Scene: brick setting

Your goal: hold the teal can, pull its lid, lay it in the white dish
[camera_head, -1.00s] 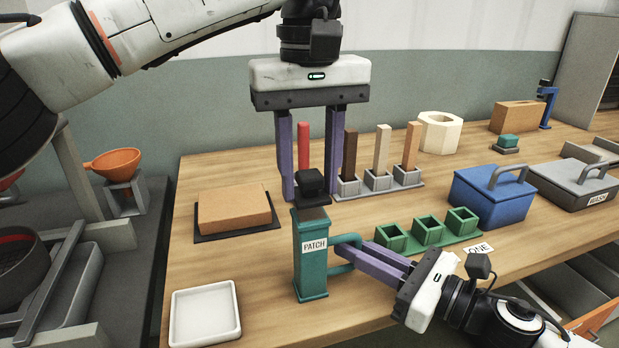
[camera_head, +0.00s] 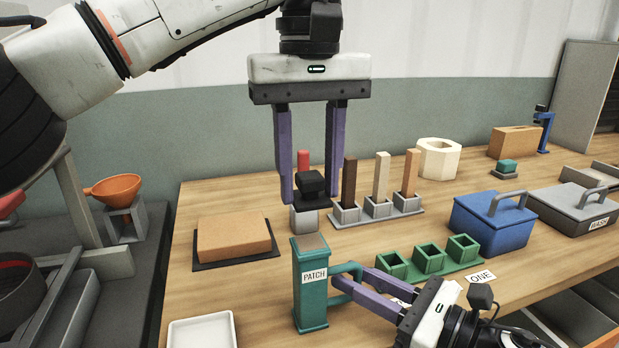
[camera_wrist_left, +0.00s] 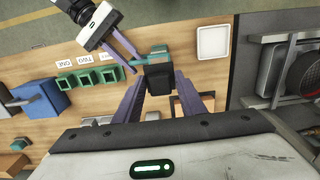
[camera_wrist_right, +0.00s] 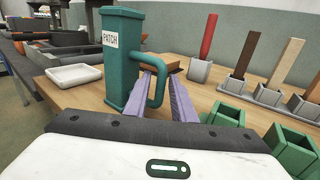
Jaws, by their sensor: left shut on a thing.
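The teal can (camera_head: 312,292), labelled PATCH, stands upright on the table; its open-looking top faces up. Its black lid (camera_head: 311,186) is held clear above the can by my left gripper (camera_head: 310,195), which is shut on it. In the left wrist view the lid (camera_wrist_left: 158,77) sits between the fingertips. My right gripper (camera_head: 350,283) has its fingers around the can's side handle (camera_wrist_right: 158,82), and they look closed on it. The white dish (camera_head: 202,332) lies on the table left of the can, cut by the bottom edge; it looks empty.
A brown block on a dark mat (camera_head: 236,238) lies left behind the can. Upright bars in grey holders (camera_head: 378,207) stand behind it. Green open boxes (camera_head: 428,258) and a blue lidded box (camera_head: 492,223) are to the right. An orange funnel (camera_head: 113,188) stands far left.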

